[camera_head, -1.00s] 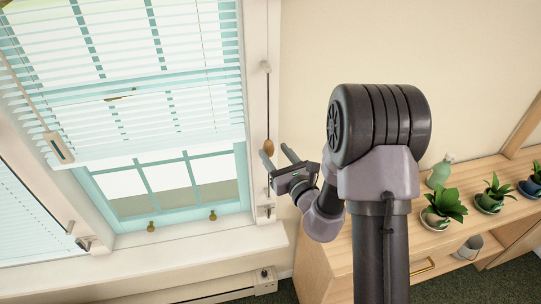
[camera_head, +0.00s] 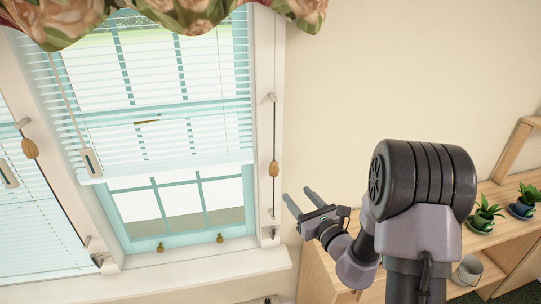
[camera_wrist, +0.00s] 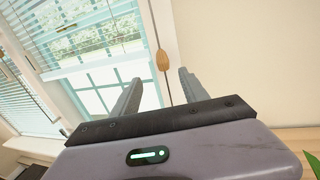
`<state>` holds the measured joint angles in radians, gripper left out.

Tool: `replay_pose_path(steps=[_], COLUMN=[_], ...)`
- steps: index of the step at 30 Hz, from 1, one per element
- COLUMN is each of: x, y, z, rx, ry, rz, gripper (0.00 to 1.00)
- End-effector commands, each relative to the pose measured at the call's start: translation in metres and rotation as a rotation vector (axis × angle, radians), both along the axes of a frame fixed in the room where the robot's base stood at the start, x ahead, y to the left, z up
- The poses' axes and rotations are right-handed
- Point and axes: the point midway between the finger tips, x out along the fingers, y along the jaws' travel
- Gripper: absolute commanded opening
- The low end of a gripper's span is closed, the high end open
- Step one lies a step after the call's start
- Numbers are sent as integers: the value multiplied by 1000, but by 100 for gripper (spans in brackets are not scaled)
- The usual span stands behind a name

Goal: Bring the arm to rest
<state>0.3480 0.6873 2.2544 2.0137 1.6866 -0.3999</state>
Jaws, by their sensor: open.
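My gripper (camera_head: 302,203) is open and empty, raised in front of the wall just right of the window frame. Its two fingers point up and to the left in the head view. In the wrist view the open fingers (camera_wrist: 160,88) point toward the window and wall. A wooden cord pull (camera_head: 274,168) hangs on a cord beside the window, left of the fingers and apart from them in the head view. In the wrist view the cord pull (camera_wrist: 163,60) shows between the fingers, beyond them. My arm is bent, with its elbow at the right.
The window (camera_head: 180,200) has a partly raised blind (camera_head: 150,110) and a floral valance (camera_head: 190,15) above. A wooden shelf (camera_head: 500,240) at the right holds potted plants (camera_head: 486,216) and a grey pot (camera_head: 467,270). The wall (camera_head: 370,80) above my arm is clear.

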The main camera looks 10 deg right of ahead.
Motion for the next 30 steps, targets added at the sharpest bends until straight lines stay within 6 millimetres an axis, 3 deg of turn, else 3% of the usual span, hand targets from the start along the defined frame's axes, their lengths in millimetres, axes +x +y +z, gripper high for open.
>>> replay_pose_path(steps=[2, 5, 6, 8, 9, 11, 12, 13, 15, 16, 18, 21, 24, 30], x=[-4, -33, -57, -103, -140, -200, -240, -265, -305, -314, -327, -331, -332, -332], y=[22, 90, 123, 168, 192, 212, 214, 208, 180, 166, 135, 106, 95, 94], z=[14, 48, 61, 71, 71, 61, 48, 37, 16, 11, 6, 10, 13, 14], rx=[-29, -148, -230, -387, -516, -763, -965, -1121, -1474, -1614, -1888, -2135, -2223, -2227], ry=[-18, -57, -76, -101, -117, -143, -159, -169, -186, -190, -197, -198, -193, -193], rz=[76, 327, 459, 664, 800, 995, 1111, 1181, 1277, 1295, 1299, 1270, 1255, 1256], gripper=[52, 52, 52, 52, 52, 52, 52, 52, 52, 52, 52, 52, 52, 52])
